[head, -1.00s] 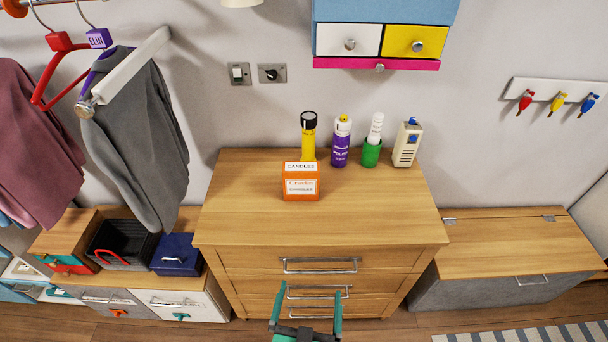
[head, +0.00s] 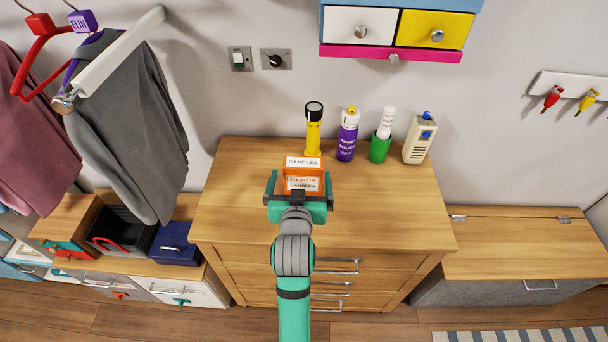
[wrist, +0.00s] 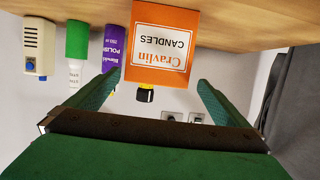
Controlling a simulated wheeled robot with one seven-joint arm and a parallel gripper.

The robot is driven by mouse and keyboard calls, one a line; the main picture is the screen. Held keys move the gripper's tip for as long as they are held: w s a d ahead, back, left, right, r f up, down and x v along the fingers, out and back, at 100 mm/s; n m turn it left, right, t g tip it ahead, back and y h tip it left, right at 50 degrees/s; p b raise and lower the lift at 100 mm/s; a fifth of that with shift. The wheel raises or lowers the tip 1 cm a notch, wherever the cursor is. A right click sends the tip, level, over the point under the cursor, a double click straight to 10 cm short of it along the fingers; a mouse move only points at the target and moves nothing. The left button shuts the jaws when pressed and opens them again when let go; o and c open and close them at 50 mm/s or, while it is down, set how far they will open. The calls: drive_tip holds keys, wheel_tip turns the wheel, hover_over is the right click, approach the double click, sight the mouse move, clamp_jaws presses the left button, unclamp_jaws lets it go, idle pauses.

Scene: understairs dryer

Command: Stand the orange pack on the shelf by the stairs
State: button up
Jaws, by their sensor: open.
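The orange pack (head: 304,174), a box labelled "CANDLES", stands upright on the wooden dresser top (head: 235,205). My gripper (head: 300,180) is open at its front, with one finger toward each side. The gripper hides the pack's lower part in the head view. In the wrist view, which looks upside down, the pack (wrist: 161,45) shows its labelled front between the two green fingertips (wrist: 161,76). I see a gap beyond the right finger's tip; contact on the left is unclear. I cannot identify a shelf by the stairs.
A yellow torch (head: 313,135) stands close behind the pack. A coloured drawer unit (head: 392,30) hangs above. The dresser's left side is clear.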

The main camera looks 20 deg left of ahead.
sight(302, 173)
drive_tip(key=x, duration=0.4)
drive_tip(key=shift+w, duration=0.2)
drive_tip(key=shift+x, duration=2.7)
drive_tip(key=shift+w+d+r, duration=0.15)
drive_tip(key=shift+d+r, duration=0.05)
drive_tip(key=shift+r, duration=0.05)
drive_tip(key=c, duration=1.2)
drive_tip(key=shift+r, duration=0.15)
